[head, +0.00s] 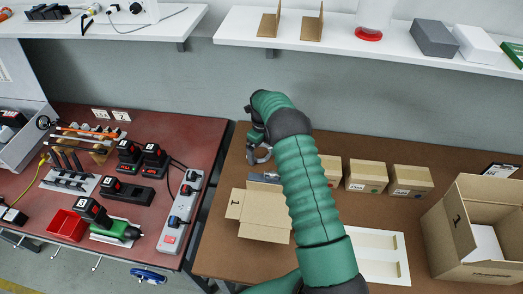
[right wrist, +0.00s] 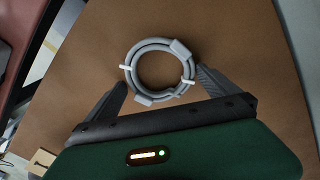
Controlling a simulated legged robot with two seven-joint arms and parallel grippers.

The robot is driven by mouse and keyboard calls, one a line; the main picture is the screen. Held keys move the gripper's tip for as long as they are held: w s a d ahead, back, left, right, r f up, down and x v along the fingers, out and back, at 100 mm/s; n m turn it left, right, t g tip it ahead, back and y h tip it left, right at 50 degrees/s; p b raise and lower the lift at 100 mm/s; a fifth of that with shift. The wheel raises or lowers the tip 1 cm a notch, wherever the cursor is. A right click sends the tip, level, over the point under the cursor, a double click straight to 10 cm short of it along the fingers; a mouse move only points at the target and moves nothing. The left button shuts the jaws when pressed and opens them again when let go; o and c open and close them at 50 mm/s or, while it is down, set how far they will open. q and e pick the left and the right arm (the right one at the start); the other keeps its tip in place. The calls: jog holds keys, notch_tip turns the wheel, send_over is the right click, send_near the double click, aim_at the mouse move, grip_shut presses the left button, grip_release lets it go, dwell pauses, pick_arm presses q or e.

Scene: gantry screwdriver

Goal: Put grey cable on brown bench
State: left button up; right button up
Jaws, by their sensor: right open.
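The grey cable (right wrist: 160,47) is a coil with white ties and grey end pieces. In the right wrist view it appears to lie flat on the brown bench (right wrist: 245,35). In the head view the cable (head: 261,155) shows only in part, at the bench's back left, beside my right gripper (head: 254,138). My right gripper (right wrist: 161,78) is open, with one finger on each side of the coil. The right finger looks very close to the coil; I cannot tell whether it touches. The brown bench also shows in the head view (head: 222,255). My left gripper is not in view.
An open carton (head: 265,215) stands in front of the cable. Small boxes (head: 366,175) line the bench's back, and a large open box (head: 480,230) stands at right. A red bench (head: 130,265) with tools and a power strip (head: 180,212) is at left, across a narrow gap.

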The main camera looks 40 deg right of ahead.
notch_tip(320, 180, up, 12)
jog(key=s+a+r+n+t, duration=0.1)
jog(key=s+a+n, duration=0.3)
jog(key=a+n, duration=0.55)
jog(key=s+a+r+n+t, duration=0.1)
jog(key=s+a+n, duration=0.3)
jog(key=a+n, duration=0.55)
jog(key=s+a+f+n, duration=0.1)
jog(key=s+a+n, duration=0.8)
jog(key=s+n, duration=0.4)
jog(key=shift+a+n+t, duration=0.2)
jog(key=shift+n+t, duration=0.1)
jog(key=shift+n, duration=0.8)
jog(key=shift+w+d+f, duration=0.2)
jog(key=shift+d, duration=0.05)
jog(key=shift+c, duration=0.3)
